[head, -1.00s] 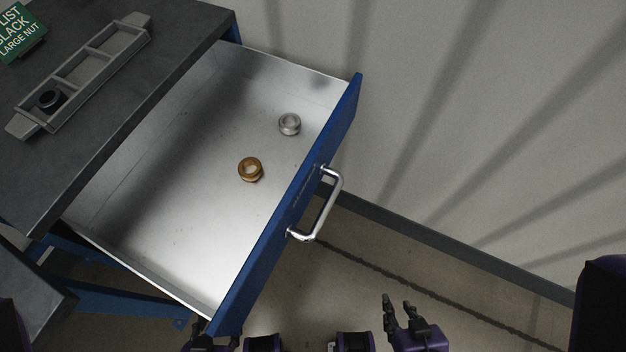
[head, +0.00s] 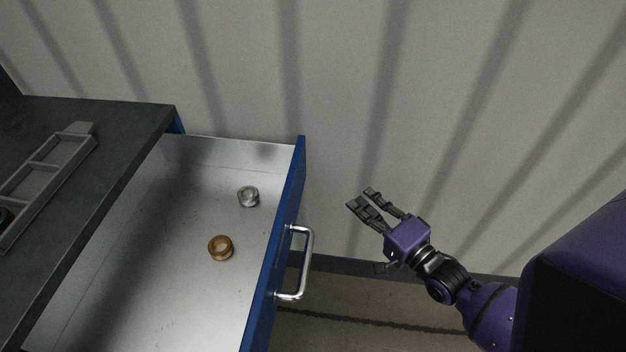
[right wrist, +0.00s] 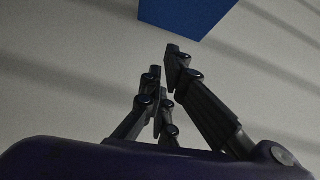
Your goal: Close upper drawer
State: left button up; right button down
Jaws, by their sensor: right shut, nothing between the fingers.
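The upper drawer (head: 150,270) is pulled out from under the dark bench top. Its blue front (head: 281,240) carries a silver bar handle (head: 309,262). A silver nut (head: 248,196) and a brass nut (head: 221,247) lie on the drawer floor. My right gripper (head: 360,197) is right of the drawer front, apart from the handle, shut and empty. In the right wrist view its fingers (right wrist: 167,72) point up toward a blue panel (right wrist: 185,15), perhaps the drawer front. My left gripper is not in view.
The dark bench top (head: 110,135) holds a grey compartment tray (head: 48,165) at the left. A pale wall (head: 340,100) stands behind the drawer. The space between the drawer handle and my right gripper is clear.

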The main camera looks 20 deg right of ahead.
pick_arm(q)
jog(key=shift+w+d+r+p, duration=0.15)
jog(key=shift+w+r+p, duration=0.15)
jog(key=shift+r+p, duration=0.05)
pick_arm(e)
jog(key=w+a+m, duration=0.1)
jog(key=w+a, duration=0.4)
jog(key=w, duration=0.7)
jog(key=shift+w+r, duration=0.15)
